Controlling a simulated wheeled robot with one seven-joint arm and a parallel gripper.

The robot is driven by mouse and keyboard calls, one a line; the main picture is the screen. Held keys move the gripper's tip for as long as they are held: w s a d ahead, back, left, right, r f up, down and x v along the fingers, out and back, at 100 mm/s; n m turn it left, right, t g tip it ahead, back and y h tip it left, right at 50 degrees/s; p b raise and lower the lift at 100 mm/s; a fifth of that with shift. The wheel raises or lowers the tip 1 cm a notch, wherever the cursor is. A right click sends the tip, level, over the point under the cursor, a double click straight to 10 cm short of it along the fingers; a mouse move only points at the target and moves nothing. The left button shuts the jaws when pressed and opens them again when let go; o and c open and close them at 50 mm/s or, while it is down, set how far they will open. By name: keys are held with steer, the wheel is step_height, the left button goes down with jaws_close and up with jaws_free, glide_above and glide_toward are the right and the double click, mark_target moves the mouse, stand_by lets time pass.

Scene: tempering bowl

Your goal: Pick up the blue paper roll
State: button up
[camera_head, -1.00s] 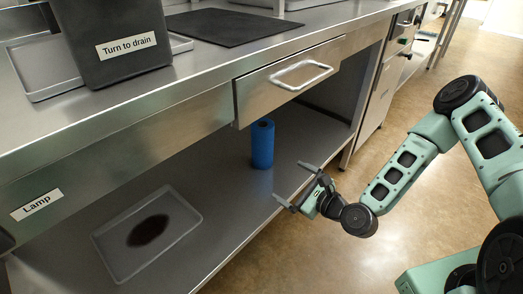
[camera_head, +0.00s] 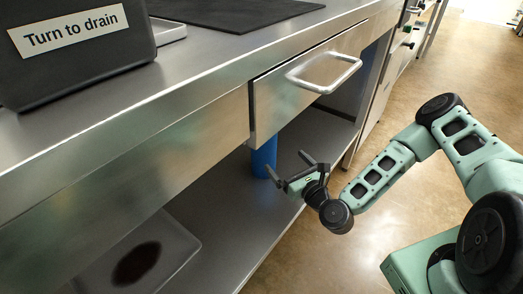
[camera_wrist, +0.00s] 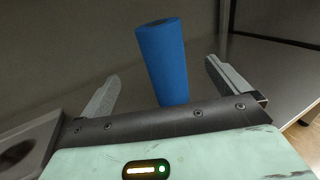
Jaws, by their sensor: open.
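The blue paper roll (camera_head: 264,158) stands upright on the lower metal shelf (camera_head: 232,200), under the drawer. In the head view the drawer front hides its top. My gripper (camera_head: 287,170) is open and empty, just right of and in front of the roll in the head view. In the wrist view the roll (camera_wrist: 163,62) shows whole in height down to my gripper's body, which hides its base. It lies between the lines of the two open fingers (camera_wrist: 160,88), ahead of them. I cannot tell whether anything touches.
The drawer (camera_head: 310,85) with its bar handle overhangs the shelf above the roll. A grey tray (camera_head: 185,245) with a dark stain lies on the shelf at left. The dark "Turn to drain" container (camera_head: 80,70) stands on the counter. Open floor (camera_head: 440,90) lies to the right.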

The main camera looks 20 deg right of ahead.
mark_target(270, 144)
steer(key=b+x, duration=0.2)
steer(key=x, duration=0.7)
steer(key=shift+a, duration=0.1)
steer(key=shift+r+b+x, duration=0.15)
steer(key=shift+b+x, duration=0.5)
steer(key=shift+x, duration=0.75)
steer(key=shift+r+b+x, duration=0.15)
steer(key=shift+b+x, duration=0.45)
steer(key=shift+x, duration=0.75)
steer(key=c, duration=1.6)
